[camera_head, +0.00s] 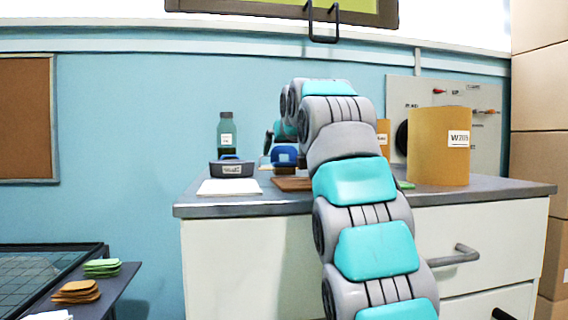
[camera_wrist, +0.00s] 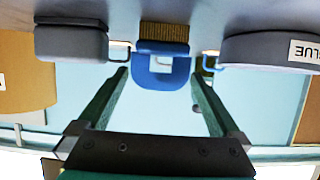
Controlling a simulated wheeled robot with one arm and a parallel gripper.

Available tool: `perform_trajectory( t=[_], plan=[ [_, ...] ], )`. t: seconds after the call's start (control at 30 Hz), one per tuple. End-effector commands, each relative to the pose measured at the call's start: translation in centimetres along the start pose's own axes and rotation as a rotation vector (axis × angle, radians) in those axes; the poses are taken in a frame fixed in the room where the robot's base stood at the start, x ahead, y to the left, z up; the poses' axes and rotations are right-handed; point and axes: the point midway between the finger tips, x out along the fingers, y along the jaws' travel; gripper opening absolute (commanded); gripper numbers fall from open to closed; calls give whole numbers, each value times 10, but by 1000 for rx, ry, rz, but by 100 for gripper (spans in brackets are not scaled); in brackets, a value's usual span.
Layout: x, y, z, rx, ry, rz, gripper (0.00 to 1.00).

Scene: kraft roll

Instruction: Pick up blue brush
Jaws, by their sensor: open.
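The blue brush (camera_wrist: 165,68) is near the middle of the wrist view, which looks upside down. It has a blue handle part with a hole and a brown bristle block (camera_wrist: 164,32). In the head view the blue brush (camera_head: 285,154) stands on the counter just left of my arm. My gripper (camera_wrist: 160,76) is open and empty, its two dark green fingers on either side of the blue part. I cannot tell how far the brush is in depth. In the head view my arm mostly hides the gripper.
A grey glue tub (camera_head: 233,169) and a teal bottle (camera_head: 227,136) stand left of the brush. A grey block (camera_wrist: 71,42) is on its other side. A white sheet (camera_head: 229,187) lies in front. A kraft roll (camera_head: 438,150) stands right on the counter (camera_head: 470,190).

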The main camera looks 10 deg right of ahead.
Motion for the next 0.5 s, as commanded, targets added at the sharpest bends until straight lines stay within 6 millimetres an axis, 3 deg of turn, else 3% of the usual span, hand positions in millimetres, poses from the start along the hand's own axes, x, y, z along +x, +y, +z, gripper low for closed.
perform_trajectory(
  t=[0.1, 0.37, 0.5],
  plan=[
    [12, 1, 1, 1, -3, 1, 100],
    [14, 0, 0, 1, 0, 0, 100],
    [14, 0, 1, 1, -1, 0, 88]
  ],
)
